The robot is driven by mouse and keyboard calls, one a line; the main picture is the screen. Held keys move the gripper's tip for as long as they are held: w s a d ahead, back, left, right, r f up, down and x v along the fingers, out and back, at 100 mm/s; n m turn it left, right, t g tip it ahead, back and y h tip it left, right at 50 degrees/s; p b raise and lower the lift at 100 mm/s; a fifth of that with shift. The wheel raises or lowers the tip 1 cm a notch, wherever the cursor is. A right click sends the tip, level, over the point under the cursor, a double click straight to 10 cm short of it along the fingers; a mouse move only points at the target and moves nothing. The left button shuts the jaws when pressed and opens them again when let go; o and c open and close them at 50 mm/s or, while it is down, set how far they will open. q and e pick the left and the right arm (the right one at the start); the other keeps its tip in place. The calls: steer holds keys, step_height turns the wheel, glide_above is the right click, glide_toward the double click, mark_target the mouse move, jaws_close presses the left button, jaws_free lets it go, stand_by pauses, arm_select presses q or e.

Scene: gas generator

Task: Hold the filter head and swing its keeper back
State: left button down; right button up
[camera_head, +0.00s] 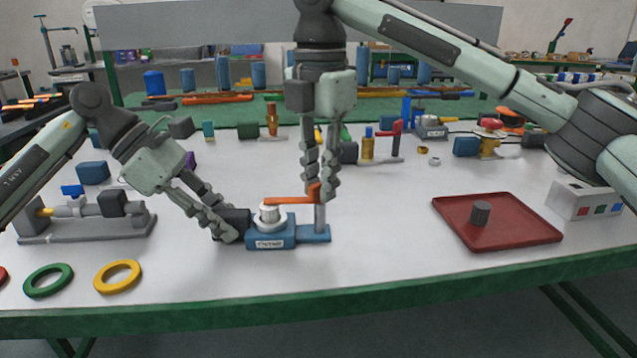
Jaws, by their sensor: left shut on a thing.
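The filter head is a small blue block (265,238) with a white label and a pale round fitting (269,214) on top. An orange keeper bar (289,200) lies across the top, running right to an orange upturned end beside a grey post (320,217). My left gripper (230,233) is shut on the filter head at its left side, by a dark block (234,217). My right gripper (321,192) points straight down with its fingertips at the keeper's right end. The fingers hide part of that end, so their grip on it is unclear.
A red tray (510,232) with a grey cylinder (480,213) lies at right, near a white button box (585,199). Green (48,280) and yellow (118,277) rings lie front left, before a grey fixture (85,229). Several parts stand behind. The front middle is clear.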

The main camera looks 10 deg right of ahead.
steer(key=o, duration=0.7)
steer(key=shift+c, duration=0.2)
steer(key=shift+r, duration=3.5)
arm_select(q)
steer(key=c, duration=1.2)
jaws_free()
